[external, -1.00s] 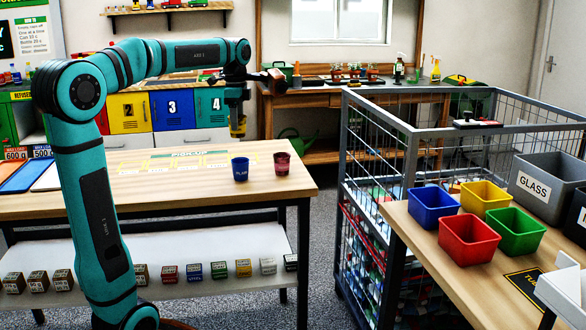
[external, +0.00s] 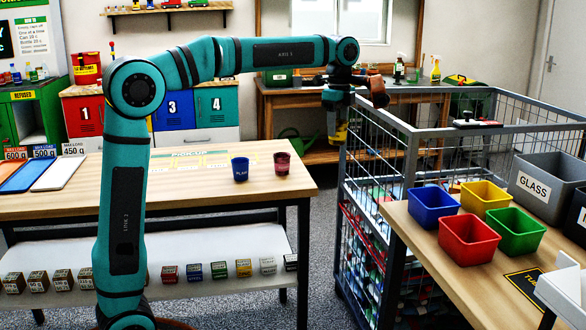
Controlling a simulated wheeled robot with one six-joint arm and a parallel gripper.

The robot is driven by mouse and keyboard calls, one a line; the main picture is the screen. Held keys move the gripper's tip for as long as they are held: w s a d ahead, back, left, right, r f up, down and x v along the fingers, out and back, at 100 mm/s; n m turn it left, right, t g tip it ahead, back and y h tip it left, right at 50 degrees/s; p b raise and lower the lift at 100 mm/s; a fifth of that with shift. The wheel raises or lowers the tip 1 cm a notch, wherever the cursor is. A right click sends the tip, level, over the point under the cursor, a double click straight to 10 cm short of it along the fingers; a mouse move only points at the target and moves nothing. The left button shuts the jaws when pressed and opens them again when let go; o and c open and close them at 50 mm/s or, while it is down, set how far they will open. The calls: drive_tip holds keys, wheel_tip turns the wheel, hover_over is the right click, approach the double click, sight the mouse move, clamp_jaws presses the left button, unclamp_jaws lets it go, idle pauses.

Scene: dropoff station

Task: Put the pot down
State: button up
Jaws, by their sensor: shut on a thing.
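My gripper (external: 339,112) hangs below the wrist, pointing down in front of the wire cage. It is shut on a small yellowish thing (external: 340,132), which I take to be the pot; its outline is small and hard to make out against the cage. It is held in the air, right of the wooden table (external: 120,185). A blue cup (external: 240,169) and a dark red cup (external: 282,164) stand upright on that table near its right end, apart from my gripper.
The wire cage (external: 412,140) stands just right of my gripper. The right table (external: 425,235) carries blue (external: 434,207), yellow (external: 485,197), red (external: 468,240) and green bins (external: 516,231) and a grey GLASS bin (external: 545,185). The left table's middle is clear.

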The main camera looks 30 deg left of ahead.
drive_tip(key=s+d+m, duration=0.3)
drive_tip(key=d, duration=1.3)
drive_tip(key=s+d+f+m, duration=0.1)
drive_tip(key=s+d+m, duration=0.1)
drive_tip(key=s+d, duration=0.6)
drive_tip(key=s+d+f+m, duration=0.1)
drive_tip(key=s+d, duration=0.6)
drive_tip(key=d, duration=0.8)
drive_tip(key=s+d+f+m, duration=0.1)
drive_tip(key=s+d+m, duration=0.1)
drive_tip(key=s+d, duration=0.6)
drive_tip(key=d, duration=0.3)
drive_tip(key=shift+s+d+f+m, duration=0.15)
drive_tip(key=shift+s+m, duration=0.15)
drive_tip(key=shift+f, duration=5)
drive_tip(key=shift+f, duration=0.1)
drive_tip(key=o, duration=1)
drive_tip(key=shift+c, duration=0.2)
